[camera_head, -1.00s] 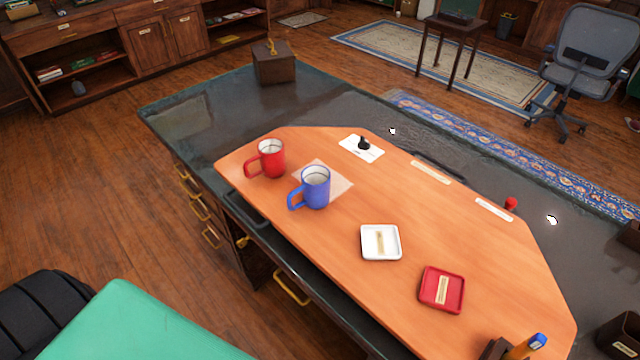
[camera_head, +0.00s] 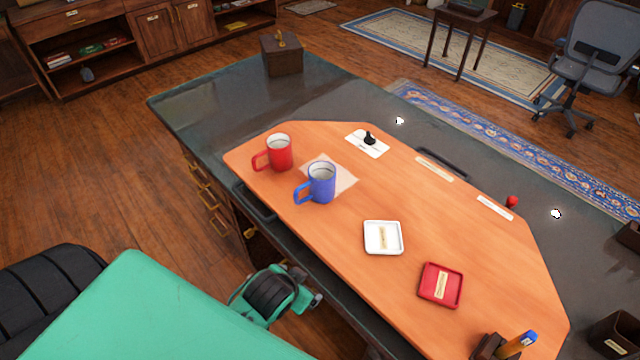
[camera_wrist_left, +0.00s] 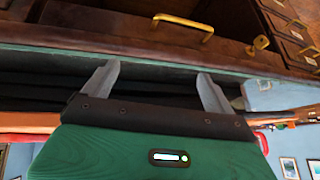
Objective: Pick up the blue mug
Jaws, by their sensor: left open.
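The blue mug (camera_head: 321,184) stands upright on the orange-brown desk board, at the near left part of a pale square sheet (camera_head: 345,173). Its handle points left, toward the near edge. A red mug (camera_head: 279,152) stands behind it to the left. My left arm's green and black end (camera_head: 270,296) shows low beside the near edge of the desk, below and left of the blue mug and well apart from it. In the left wrist view my left gripper (camera_wrist_left: 157,78) has its two fingers spread with nothing between them. My right gripper is out of view.
A white tray (camera_head: 383,249), a red tray (camera_head: 427,297) and a pen holder (camera_head: 487,346) are on the board right of the mugs. A brown box (camera_head: 281,66) stands at the desk's far left corner. Drawers with brass handles (camera_wrist_left: 184,24) line the desk front.

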